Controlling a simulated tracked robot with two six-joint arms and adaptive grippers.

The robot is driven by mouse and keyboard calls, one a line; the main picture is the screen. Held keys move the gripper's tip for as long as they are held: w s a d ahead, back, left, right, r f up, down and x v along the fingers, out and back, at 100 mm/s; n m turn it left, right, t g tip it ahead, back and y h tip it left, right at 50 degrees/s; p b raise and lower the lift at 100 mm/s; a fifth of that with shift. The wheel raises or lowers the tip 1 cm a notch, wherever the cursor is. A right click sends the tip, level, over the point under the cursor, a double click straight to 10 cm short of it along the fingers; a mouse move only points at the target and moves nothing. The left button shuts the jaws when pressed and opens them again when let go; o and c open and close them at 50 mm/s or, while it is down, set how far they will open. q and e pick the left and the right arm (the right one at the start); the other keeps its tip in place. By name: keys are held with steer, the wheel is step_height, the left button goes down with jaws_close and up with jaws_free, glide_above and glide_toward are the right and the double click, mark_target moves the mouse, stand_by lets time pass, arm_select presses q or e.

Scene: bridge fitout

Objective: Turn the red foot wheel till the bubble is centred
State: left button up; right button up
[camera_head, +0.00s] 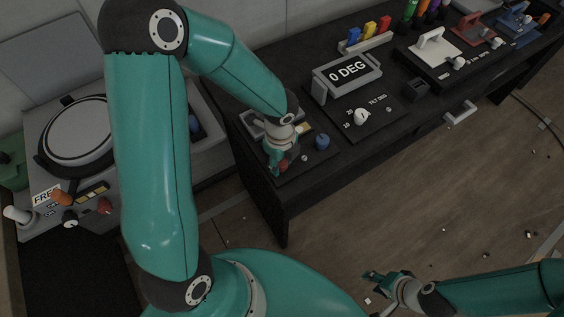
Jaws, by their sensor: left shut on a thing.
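The red foot wheel (283,164) is at the front left of the dark console, mostly hidden by my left gripper (276,167). My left gripper points down and is shut on the red foot wheel. A blue wheel (322,142) stands just to its right. A pale part of the levelling device (254,128) shows behind the gripper; the bubble cannot be made out. My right gripper (376,279) is low at the right, above the floor and away from the console; its jaw state is too small to tell.
A display reading 0 DEG (347,71) and a tilt knob (362,117) stand right of the wheels. Farther right are coloured blocks (369,36) and a white-handled unit (435,45). A round-topped unit (80,130) stands left.

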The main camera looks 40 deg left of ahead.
arm_select(q)
steer(key=n+b, duration=0.3)
steer(key=n, duration=0.1)
steer(key=shift+f+b, duration=0.15)
steer(key=shift+b, duration=0.25)
steer(key=n+b, duration=0.4)
steer(key=n, duration=0.2)
steer(key=n+b, duration=0.3)
steer(key=n, duration=0.2)
steer(key=shift+s, duration=0.15)
steer(key=shift+n+b, duration=1.1)
steer(key=shift+n, duration=0.9)
steer(key=o, duration=1.1)
steer(key=shift+s, duration=0.1)
steer(key=shift+o, duration=0.2)
steer(key=shift+r, duration=0.25)
